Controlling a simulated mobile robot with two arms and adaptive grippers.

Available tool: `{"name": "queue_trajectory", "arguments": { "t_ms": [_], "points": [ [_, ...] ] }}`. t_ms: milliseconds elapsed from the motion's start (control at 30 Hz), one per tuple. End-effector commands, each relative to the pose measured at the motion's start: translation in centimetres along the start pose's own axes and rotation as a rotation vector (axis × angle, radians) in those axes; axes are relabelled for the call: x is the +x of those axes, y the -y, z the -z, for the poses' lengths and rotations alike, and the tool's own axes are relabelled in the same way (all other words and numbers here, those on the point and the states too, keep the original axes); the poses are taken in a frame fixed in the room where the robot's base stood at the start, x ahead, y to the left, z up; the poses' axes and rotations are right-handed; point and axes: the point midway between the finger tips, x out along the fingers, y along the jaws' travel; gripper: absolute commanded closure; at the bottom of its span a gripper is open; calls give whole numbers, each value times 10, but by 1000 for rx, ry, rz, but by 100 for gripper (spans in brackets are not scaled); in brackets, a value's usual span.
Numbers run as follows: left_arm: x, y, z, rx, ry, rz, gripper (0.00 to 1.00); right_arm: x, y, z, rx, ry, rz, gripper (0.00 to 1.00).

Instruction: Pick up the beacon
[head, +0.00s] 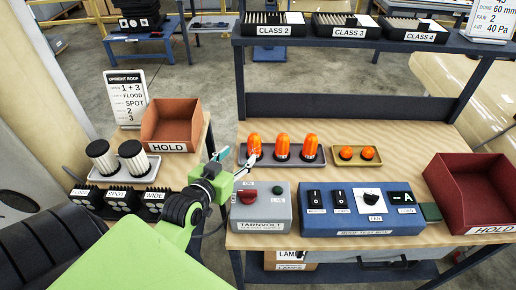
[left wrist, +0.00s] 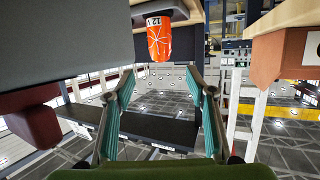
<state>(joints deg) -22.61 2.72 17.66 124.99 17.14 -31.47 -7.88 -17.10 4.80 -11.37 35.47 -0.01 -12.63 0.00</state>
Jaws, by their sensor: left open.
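Three tall orange beacons stand upright in a grey tray (head: 241,153) on the bench: the left beacon (head: 254,143), the middle beacon (head: 282,147) and the right beacon (head: 310,147). Two small orange domes (head: 346,153) sit in a yellow tray (head: 379,160) to their right. My left gripper (head: 238,157) is just in front of the left beacon, at the tray's left end. In the left wrist view, the open gripper (left wrist: 160,72) has nothing between its teal fingers. One orange beacon (left wrist: 159,40) with a label shows just beyond the fingertips. My right gripper is out of view.
A grey TARNVOLT box (head: 262,208) and a blue switch box (head: 360,216) stand in front of the trays. A brown HOLD bin (head: 172,122) is at the left, a dark red bin (head: 470,190) at the right. A shelf with CLASS boxes (head: 344,32) hangs above.

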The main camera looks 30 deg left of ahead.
Motion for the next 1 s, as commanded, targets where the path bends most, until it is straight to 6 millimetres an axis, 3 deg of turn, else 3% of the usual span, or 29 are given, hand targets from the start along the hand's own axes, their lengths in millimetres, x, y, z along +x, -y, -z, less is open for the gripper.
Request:
{"name": "queue_trajectory", "arguments": {
  "t_ms": [167, 400, 767, 1000],
  "points": [
    [21, 1, 2, -3, -5, 2, 50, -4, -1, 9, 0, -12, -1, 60],
    [66, 1, 1, -2, -3, 1, 50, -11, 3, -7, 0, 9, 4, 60],
    [92, 1, 0, -1, -2, 1, 50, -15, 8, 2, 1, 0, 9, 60],
    [120, 0, -5, -1, -2, 1, 50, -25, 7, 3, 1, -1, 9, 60]
  ]
}}
